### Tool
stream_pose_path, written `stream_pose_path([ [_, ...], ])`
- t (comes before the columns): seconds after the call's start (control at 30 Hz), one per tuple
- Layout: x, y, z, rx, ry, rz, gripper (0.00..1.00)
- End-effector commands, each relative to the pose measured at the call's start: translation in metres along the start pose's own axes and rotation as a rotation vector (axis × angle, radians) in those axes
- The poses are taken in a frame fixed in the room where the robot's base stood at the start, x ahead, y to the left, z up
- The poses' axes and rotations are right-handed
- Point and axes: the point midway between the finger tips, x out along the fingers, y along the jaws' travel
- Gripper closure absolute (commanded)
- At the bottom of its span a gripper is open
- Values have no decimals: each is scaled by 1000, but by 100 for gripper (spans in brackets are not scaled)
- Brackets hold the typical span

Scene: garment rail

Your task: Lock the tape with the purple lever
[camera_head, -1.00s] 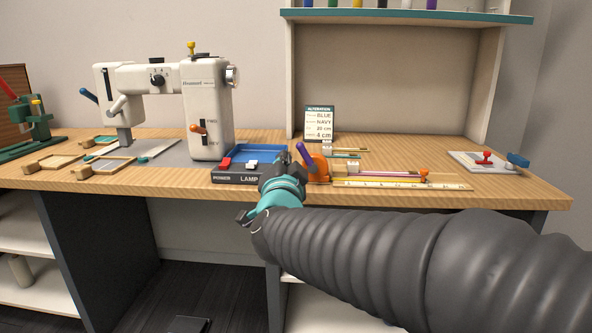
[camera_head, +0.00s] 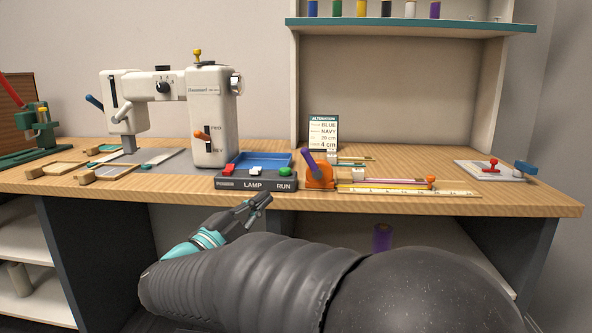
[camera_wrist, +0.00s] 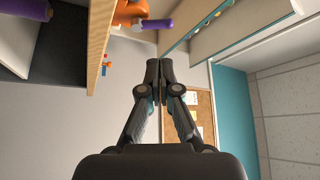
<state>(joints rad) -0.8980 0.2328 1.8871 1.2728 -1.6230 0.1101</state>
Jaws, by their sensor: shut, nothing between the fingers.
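The purple lever (camera_head: 309,161) stands on the orange tape housing (camera_head: 319,178) near the front edge of the table. It leans up and to the left. The yellow tape (camera_head: 385,189) runs from the housing to the right along a ruler-like strip. My gripper (camera_head: 262,198) is shut and empty, in front of the table edge, lower left of the housing. In the wrist view my gripper (camera_wrist: 158,72) has its fingertips together. There the purple lever (camera_wrist: 157,24) and orange housing (camera_wrist: 128,12) show at the top, apart from the fingers.
The control box (camera_head: 256,184) with red, white and green buttons sits left of the housing. A sewing machine (camera_head: 210,125) stands further left. An order card (camera_head: 323,132) stands behind. A purple spool (camera_head: 382,237) is under the table. A plate with red and blue knobs (camera_head: 487,172) lies right.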

Motion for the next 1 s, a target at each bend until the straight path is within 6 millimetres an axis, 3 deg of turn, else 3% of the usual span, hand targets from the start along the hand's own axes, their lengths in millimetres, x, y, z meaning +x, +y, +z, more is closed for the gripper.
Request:
stream_pose_path([
  [0.27, 28, 0, -1, 0, 4, 1, 100],
  [0.73, 113, 0, -1, -1, 2, 1, 100],
  [1.0, 137, 0, 0, -1, 0, 0, 100],
])
